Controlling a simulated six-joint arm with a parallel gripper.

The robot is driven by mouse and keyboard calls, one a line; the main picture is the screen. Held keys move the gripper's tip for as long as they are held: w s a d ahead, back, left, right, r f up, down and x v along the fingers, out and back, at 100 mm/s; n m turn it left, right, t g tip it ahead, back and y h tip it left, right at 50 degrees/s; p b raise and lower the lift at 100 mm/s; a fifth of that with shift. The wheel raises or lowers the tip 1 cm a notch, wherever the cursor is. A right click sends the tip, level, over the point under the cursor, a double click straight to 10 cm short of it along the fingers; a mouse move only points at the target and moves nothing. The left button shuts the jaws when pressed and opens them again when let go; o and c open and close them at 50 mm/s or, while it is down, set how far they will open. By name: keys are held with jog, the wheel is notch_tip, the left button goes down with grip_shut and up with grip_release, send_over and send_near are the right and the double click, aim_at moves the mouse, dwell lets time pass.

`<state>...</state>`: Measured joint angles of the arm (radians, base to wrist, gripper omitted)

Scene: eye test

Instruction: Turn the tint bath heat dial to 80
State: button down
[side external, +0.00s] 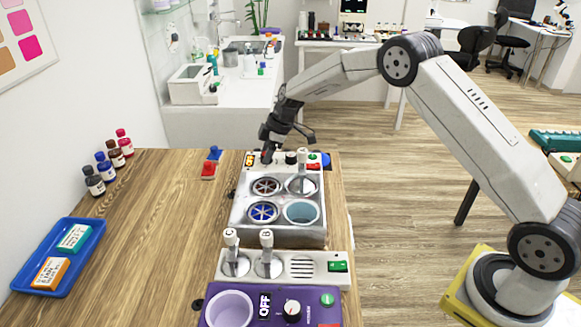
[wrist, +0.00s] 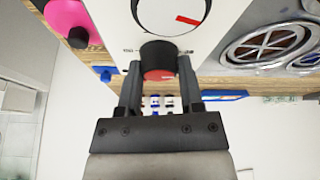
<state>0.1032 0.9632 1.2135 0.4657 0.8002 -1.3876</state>
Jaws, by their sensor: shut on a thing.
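The tint bath appears to be the grey unit with several round wells (side external: 283,223) in the side view. Its back panel carries a yellow-on-black display and a black knob (side external: 291,157). In the wrist view my gripper (wrist: 160,72) is shut on a black dial with a red face (wrist: 158,54), one finger on each side. A "100" mark shows beside the dial. A white round face with a red mark (wrist: 170,14) sits just beyond it. I cannot read the dial's setting.
Red and blue small items (side external: 209,169) lie left of the unit. Two levers, C and B (side external: 232,240), and a purple unit (side external: 270,292) stand in front. The table's left middle is clear.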

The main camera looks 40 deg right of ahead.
jog(key=shift+m, duration=0.3)
jog(key=shift+m+t+h, duration=0.35)
jog(key=shift+m+h, duration=0.15)
jog(key=shift+m, duration=0.85)
jog(key=shift+m+t+h, duration=0.35)
jog(key=shift+m+h, duration=0.15)
jog(key=shift+m, duration=0.85)
jog(key=shift+c, duration=1.2)
grip_release()
jog(key=shift+r, duration=0.15)
jog(key=a+v, duration=0.1)
jog(key=v, duration=0.6)
jog(key=shift+d+r, duration=0.25)
jog(key=shift+d, duration=0.2)
jog(key=shift+s, duration=0.15)
